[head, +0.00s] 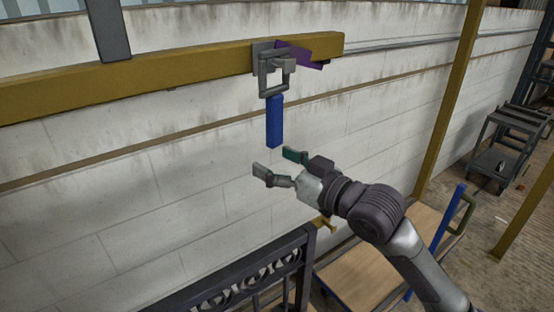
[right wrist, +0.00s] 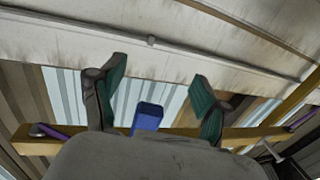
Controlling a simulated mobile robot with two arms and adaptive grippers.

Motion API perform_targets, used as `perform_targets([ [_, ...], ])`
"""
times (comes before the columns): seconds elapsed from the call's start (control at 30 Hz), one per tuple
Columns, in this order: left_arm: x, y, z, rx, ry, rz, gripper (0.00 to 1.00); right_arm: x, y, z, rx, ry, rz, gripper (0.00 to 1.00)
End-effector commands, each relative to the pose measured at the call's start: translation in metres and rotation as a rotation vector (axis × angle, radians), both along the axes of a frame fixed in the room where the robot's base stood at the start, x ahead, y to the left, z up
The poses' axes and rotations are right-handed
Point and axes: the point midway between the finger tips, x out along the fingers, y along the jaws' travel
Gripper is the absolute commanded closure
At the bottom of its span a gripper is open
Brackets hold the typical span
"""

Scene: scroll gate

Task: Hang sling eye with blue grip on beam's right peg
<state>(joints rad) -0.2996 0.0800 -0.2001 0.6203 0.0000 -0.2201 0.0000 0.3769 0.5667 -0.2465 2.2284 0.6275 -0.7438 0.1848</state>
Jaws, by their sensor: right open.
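The sling eye (head: 262,82) is a grey square ring with a blue grip (head: 274,122) hanging straight down below it. The ring hangs at a grey peg fitting (head: 282,66) near the right end of the yellow beam (head: 180,66) and appears to be around the peg. My right gripper (head: 276,162) is open and empty just below the blue grip, apart from it. In the right wrist view the blue grip (right wrist: 148,116) shows beyond the gap between the open fingers (right wrist: 158,95). My left gripper is not in view.
A purple piece (head: 310,58) sticks out behind the peg fitting. A dark metal gate (head: 240,262) stands below, beside a wooden-topped cart (head: 365,275). A yellow post (head: 452,100) rises at the right. A grey trolley (head: 500,150) stands farther right.

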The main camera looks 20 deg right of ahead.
Motion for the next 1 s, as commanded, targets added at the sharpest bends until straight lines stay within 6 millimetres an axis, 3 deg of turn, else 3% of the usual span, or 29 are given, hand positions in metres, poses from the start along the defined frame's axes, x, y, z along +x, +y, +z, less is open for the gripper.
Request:
perform_targets([
  [0.4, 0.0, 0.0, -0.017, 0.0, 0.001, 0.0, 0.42, 0.0, 0.0, -0.027, -0.001, 0.001, 0.0, 0.25],
  [0.83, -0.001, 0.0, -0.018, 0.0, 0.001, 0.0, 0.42, 0.0, 0.0, -0.029, -0.001, 0.001, 0.0, 0.25],
  [1.0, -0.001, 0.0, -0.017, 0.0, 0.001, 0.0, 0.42, -0.011, -0.004, -0.03, 0.0, 0.002, 0.0, 0.25],
])
